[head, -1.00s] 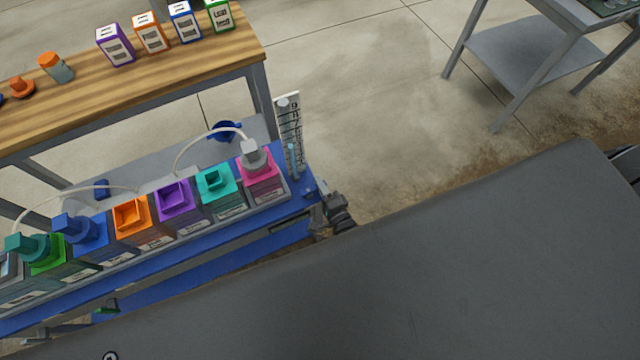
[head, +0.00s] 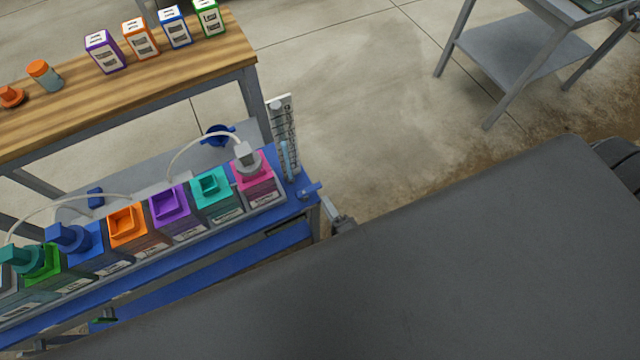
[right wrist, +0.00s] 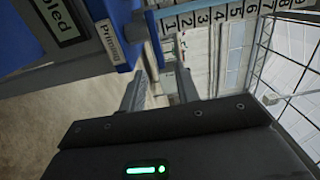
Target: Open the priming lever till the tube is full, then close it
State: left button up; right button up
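The blue priming lever (head: 308,190) sticks out at the right end of the blue skid, below the sight tube (head: 286,158). The tube stands before a white numbered scale (head: 281,112) and shows light blue in its lower part. The right wrist view shows the scale (right wrist: 222,14) and a "Priming" label (right wrist: 110,42). My right gripper (head: 340,218) is just right of and below the lever, partly hidden. In the right wrist view its fingers (right wrist: 160,90) are apart, with nothing clearly between them. My left gripper is out of view.
Coloured containers line the skid, such as the pink one (head: 258,185) and the teal one (head: 212,192), with a hose to the pink one's cap. A wooden bench (head: 130,95) with small boxes stands behind. Floor (head: 350,110) is clear right of the skid.

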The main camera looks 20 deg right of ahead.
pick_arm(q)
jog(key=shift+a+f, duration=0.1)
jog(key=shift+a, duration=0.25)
pick_arm(e)
jog(key=s, duration=0.3)
jog(key=shift+d, duration=0.15)
jog(key=s+d+f+n+g+y+p, duration=0.1)
jog(key=s+f+n+g, duration=0.4)
jog(key=f, duration=0.4)
jog(key=s+d+f+n+g, duration=0.1)
jog(key=s+f+n+g, duration=0.4)
jog(key=f, duration=0.4)
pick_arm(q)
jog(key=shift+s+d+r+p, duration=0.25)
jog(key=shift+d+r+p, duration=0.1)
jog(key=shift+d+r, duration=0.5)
pick_arm(e)
jog(key=s+d+f+n+g+h, duration=0.1)
jog(key=s+d+f+n+g, duration=0.2)
jog(key=s, duration=0.5)
jog(key=s+d+f+n+g+h, duration=0.2)
jog(key=s+d+f+n+g, duration=0.2)
jog(key=s+d+n, duration=0.2)
jog(key=s+d, duration=0.1)
jog(key=s, duration=0.1)
jog(key=shift+s+d+f, duration=0.15)
jog(key=shift+s+f, duration=0.05)
jog(key=shift+s, duration=0.1)
